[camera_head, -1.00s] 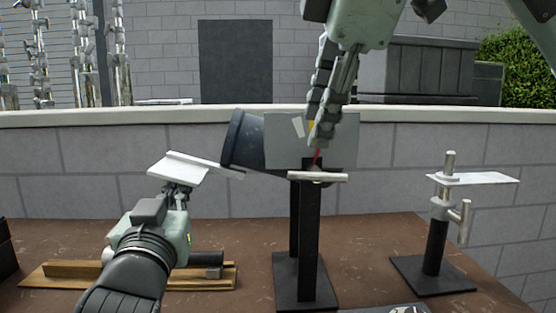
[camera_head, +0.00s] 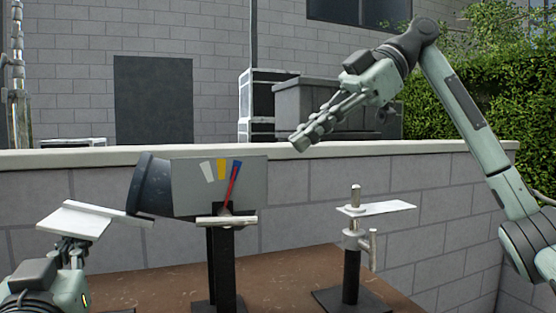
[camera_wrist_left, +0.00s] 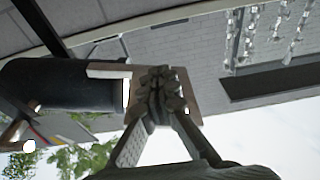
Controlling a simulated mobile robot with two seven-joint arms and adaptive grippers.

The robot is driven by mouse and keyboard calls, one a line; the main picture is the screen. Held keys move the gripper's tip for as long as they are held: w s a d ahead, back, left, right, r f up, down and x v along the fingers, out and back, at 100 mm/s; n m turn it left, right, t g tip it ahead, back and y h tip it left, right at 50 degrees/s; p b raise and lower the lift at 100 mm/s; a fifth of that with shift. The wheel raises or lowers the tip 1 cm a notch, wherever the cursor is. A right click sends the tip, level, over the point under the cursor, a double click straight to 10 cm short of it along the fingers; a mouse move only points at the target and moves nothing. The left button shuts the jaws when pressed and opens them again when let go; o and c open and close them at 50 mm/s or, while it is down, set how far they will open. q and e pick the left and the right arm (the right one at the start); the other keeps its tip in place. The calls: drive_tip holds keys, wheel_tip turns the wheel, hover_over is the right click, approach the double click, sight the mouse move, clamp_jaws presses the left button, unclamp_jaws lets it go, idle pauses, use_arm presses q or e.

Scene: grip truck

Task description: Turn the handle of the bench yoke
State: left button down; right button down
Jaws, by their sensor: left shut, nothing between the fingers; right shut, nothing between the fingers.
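The bench yoke has a grey gauge panel (camera_head: 255,195) with white, yellow and blue marks. Its red needle (camera_head: 232,186) points at the blue mark. A pale bar (camera_head: 226,221) crosses below the panel; I cannot tell whether it is the handle. A dark cylinder (camera_head: 150,186) joins the panel's left side and shows in the left wrist view (camera_wrist_left: 65,84). My left gripper (camera_head: 71,248) is shut beneath a pale angled plate (camera_head: 80,218); contact is unclear. In its wrist view, the fingers (camera_wrist_left: 160,90) overlap the plate. My right gripper (camera_head: 300,140) is shut in the air, right of the panel.
A stand with a flat pale plate (camera_head: 385,208) and metal clamp is on the right of the brown bench (camera_head: 275,285). A grey block wall (camera_head: 320,190) runs behind. The air between the panel and this stand is clear.

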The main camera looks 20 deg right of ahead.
approach(231, 216)
drive_tip(key=a, duration=0.3)
drive_tip(key=f, duration=0.2)
drive_tip(key=shift+w+f, duration=0.3)
drive_tip(key=shift+w+a+f, duration=0.1)
drive_tip(key=shift+f, duration=0.5)
